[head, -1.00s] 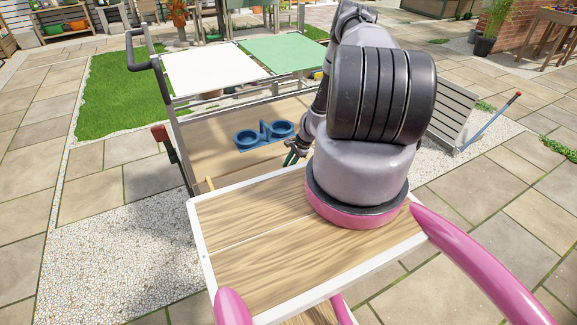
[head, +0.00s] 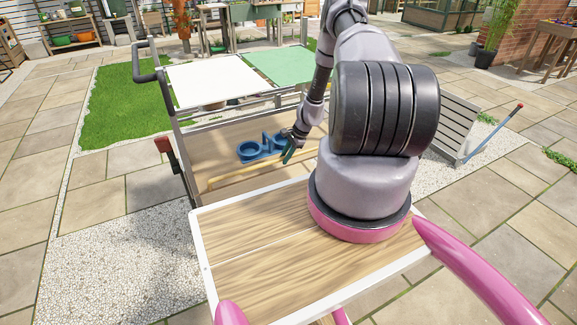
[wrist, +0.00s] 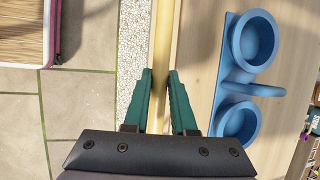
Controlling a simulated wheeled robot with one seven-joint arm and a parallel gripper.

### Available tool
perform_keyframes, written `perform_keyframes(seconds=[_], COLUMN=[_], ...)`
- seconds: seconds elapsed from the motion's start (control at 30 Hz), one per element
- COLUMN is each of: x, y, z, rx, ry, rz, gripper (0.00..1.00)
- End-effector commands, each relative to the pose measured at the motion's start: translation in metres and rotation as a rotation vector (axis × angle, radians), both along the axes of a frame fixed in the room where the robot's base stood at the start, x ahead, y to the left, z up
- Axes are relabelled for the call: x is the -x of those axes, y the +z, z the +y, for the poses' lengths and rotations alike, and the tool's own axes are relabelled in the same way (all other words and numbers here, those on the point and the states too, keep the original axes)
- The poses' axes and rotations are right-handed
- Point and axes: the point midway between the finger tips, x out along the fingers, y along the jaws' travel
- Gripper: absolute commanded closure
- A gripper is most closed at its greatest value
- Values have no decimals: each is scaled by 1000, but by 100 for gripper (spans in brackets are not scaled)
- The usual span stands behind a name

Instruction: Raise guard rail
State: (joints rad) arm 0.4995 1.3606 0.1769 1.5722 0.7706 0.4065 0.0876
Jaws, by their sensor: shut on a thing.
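The guard rail (head: 240,175) is a thin yellow-tan bar along the near edge of the wooden worktop. It stands a little above the edge of my own wooden deck. My gripper (head: 288,158), with green fingers, is shut on the rail towards its right part. In the wrist view the rail (wrist: 162,30) runs up the picture between the two finger tips (wrist: 160,85). The rail's right end is hidden behind my arm in the head view.
A blue holder with two round cups (head: 262,147) lies on the worktop (head: 215,150) just behind the rail. White (head: 215,80) and green (head: 285,62) panels stand at the back. A slatted panel (head: 460,125) is at right. Paving and gravel lie around.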

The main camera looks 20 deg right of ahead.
Motion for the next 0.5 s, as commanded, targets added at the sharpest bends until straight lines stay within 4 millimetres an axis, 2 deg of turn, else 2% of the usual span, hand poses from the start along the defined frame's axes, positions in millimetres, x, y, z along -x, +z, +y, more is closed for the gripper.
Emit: perform_keyframes(seconds=[0.2,0.5], x=[-18,-35], y=[9,14], z=[1,1], rx=[2,2], ry=[2,2], rz=[0,3], gripper=[100,100])
